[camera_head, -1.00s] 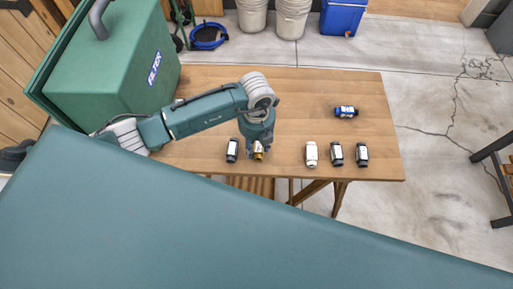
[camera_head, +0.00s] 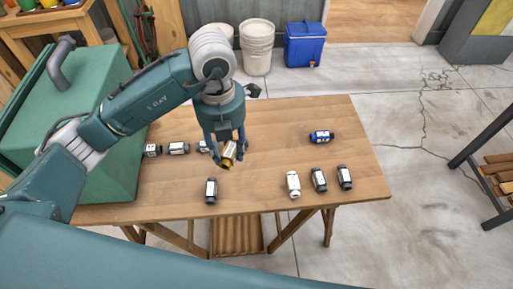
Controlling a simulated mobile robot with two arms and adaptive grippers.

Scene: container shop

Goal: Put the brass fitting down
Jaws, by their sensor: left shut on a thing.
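The fitting appears to be held above the tabletop, but the exact gap is hard to judge. The fingers hide part of it. My right gripper is out of view.
A black-and-white fitting (camera_head: 211,191) stands near the front edge. A white one (camera_head: 293,184) and two dark ones (camera_head: 319,180) (camera_head: 345,177) are right of it. A blue one (camera_head: 321,137) lies behind. Several more (camera_head: 178,148) lie left, near the green filter box (camera_head: 60,125).

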